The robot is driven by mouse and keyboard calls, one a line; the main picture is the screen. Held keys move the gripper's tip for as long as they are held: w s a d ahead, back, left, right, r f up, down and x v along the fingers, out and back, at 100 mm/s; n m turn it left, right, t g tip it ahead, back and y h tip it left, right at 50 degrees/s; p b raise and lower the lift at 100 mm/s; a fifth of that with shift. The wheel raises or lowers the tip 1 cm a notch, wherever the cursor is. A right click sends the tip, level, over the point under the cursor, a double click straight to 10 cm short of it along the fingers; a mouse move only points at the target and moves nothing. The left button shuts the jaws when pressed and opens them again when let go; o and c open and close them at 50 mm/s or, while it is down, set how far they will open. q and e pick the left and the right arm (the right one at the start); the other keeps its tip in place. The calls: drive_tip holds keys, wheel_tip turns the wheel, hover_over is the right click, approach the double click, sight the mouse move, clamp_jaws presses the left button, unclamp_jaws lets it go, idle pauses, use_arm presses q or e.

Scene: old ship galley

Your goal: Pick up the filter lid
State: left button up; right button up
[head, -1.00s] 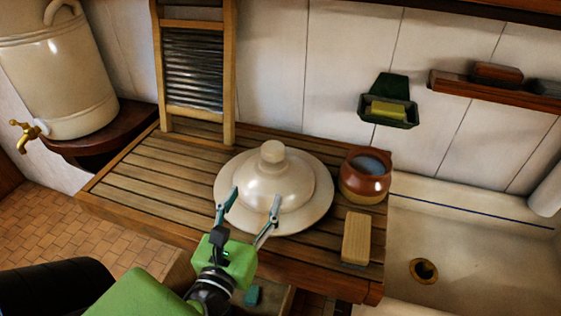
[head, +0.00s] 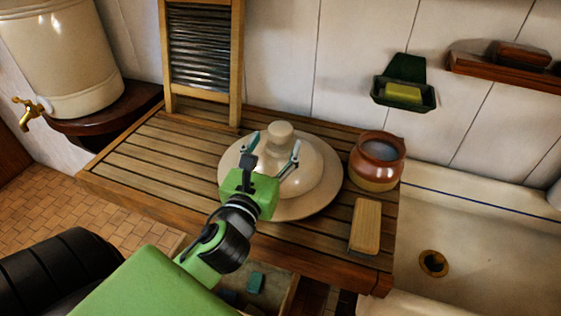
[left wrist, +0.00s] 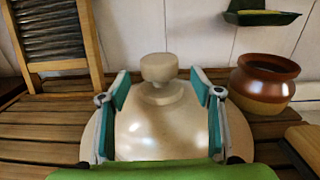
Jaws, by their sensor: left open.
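The filter lid (head: 317,172) is a cream dome with a wide flat rim and a round knob (head: 279,133) on top. It lies on the slatted wooden drainboard in the head view. In the left wrist view the lid (left wrist: 160,125) fills the middle, with its knob (left wrist: 158,70) upright beyond the fingers. My left gripper (head: 273,150) is open above the lid's dome, one finger to each side of the knob's line. In the left wrist view the gap between the fingertips (left wrist: 158,84) is empty and the knob stands between them, apart from both. My right gripper is not in view.
A brown pot (head: 377,160) and a wooden block (head: 365,226) stand right of the lid. A washboard (head: 205,60) leans on the wall behind. The drainboard's left part (head: 140,165) is clear. A sink (head: 480,235) lies at right, a cream urn (head: 62,55) at left.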

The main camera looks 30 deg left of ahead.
sight(281, 131)
use_arm(q)
drive_tip(key=p+x, duration=0.1)
drive_tip(key=x, duration=0.4)
drive_tip(key=shift+p, duration=0.35)
drive_tip(key=shift+s+r, duration=0.1)
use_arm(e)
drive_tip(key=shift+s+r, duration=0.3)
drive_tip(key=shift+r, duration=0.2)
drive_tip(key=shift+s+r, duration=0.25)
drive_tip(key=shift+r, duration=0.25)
use_arm(q)
clamp_jaws()
drive_tip(key=shift+r, duration=0.25)
